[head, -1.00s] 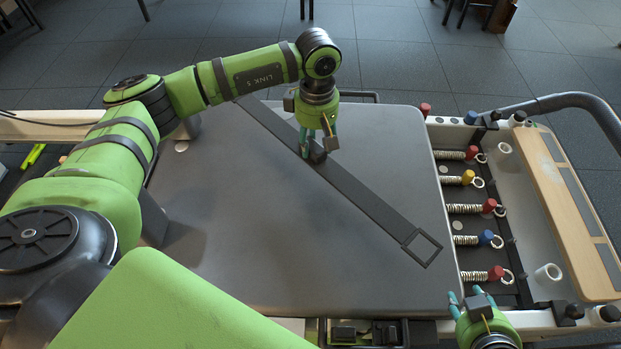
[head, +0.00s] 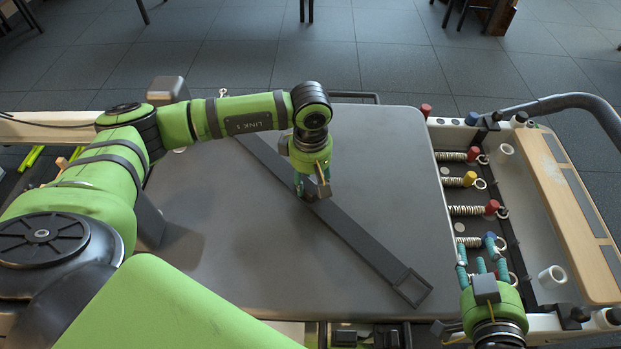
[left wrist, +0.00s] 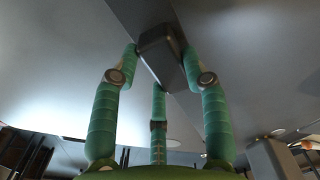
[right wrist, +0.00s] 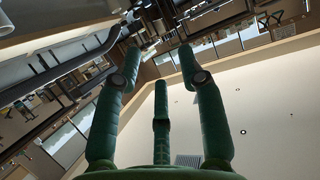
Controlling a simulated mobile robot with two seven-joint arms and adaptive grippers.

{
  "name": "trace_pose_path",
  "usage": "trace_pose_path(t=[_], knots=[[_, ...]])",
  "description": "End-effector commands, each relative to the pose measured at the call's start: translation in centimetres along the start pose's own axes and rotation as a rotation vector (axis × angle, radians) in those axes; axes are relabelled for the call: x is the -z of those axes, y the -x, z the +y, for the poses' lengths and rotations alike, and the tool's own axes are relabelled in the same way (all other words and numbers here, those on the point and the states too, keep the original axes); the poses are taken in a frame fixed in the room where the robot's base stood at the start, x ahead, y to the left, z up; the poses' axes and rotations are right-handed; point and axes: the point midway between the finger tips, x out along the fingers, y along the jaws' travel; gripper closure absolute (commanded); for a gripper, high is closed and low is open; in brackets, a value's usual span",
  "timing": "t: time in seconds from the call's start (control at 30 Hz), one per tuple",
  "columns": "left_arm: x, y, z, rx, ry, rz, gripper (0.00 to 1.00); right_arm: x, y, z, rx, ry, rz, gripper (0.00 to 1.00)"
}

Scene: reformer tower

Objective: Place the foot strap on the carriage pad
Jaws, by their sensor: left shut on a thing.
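The foot strap (head: 352,233) is a long dark grey band with a square loop at its near right end. It runs diagonally over the grey carriage pad (head: 250,270). My left gripper (head: 311,190) points down at the strap's middle and is shut on its dark raised block. The left wrist view shows the fingers around that block (left wrist: 162,48). The strap looks on or very close to the pad; I cannot tell if it touches all along. My right gripper (head: 481,262) is open and empty beyond the pad's near right corner; its fingers also stand apart in the right wrist view (right wrist: 158,75).
Several springs with coloured knobs (head: 467,210) lie right of the pad, close to my right gripper. A wooden footboard (head: 565,210) and a curved grey bar (head: 570,101) stand further right. The pad is clear on both sides of the strap.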

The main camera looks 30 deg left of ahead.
Motion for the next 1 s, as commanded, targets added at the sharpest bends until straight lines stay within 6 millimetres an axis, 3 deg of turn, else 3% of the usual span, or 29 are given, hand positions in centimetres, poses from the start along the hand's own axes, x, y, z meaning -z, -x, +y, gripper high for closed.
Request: trace_pose_path(t=[0.57, 0.6, 0.63, 1.0], knots=[[0.0, -0.2, 0.1, -0.001, 0.0, 0.0, 0.95, 1.1, -0.1, -0.3, 0.006, 0.001, 0.062, 0.6], [0.0, -0.2, 0.0, 0.0, 0.0, 0.0, 0.39, 1.3, -0.1, -0.3, 0.006, 0.001, 0.067, 0.6], [0.0, -0.2, 0.0, 0.0, 0.0, 0.0, 0.31, 1.3, -0.1, -0.4, 0.007, 0.001, 0.069, 0.6], [0.0, -0.1, 0.0, 0.0, 0.0, 0.0, 0.31, 1.3, 0.0, -0.4, 0.007, 0.002, 0.067, 0.6]])
